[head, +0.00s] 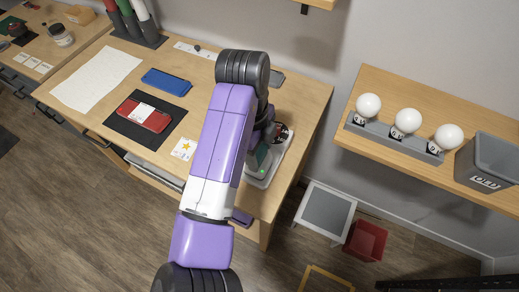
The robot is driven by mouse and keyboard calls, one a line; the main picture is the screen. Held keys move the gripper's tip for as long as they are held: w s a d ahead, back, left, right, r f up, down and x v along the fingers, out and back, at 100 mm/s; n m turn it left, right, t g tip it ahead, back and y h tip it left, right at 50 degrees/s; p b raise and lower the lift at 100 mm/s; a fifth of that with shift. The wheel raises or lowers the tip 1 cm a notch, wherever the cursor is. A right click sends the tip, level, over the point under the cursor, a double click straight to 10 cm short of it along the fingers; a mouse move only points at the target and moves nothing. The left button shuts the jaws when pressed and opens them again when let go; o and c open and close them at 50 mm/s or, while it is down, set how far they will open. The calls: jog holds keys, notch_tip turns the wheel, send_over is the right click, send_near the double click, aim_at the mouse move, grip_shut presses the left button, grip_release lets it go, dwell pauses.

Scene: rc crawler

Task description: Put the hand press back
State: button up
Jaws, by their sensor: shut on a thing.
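My arm reaches across the wooden desk, and its forearm hides much of the spot where the hand works. My gripper (255,147) is partly visible near the desk's right end, pointing down, shut on what looks like the hand press (261,160), a grey-green body mostly hidden by the arm. The press is over a pale tray (258,182) at the desk's right edge. I cannot tell whether it touches the tray. A round red and black item (280,133) shows just behind it.
A red device on a black mat (117,130), a blue case (167,81), a star card (184,149) and a white sheet (97,78) lie on the desk. A wall shelf (375,149) at right holds three bulbs and a grey bin (490,160). A red bin (366,240) stands below.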

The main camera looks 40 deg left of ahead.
jog(key=o, duration=1.4)
jog(key=shift+c, duration=0.2)
notch_tip(320, 180, up, 12)
jog(key=a, duration=0.1)
jog(key=shift+s+a+p, duration=0.15)
jog(key=shift+a+p, duration=0.05)
jog(key=shift+p, duration=0.15)
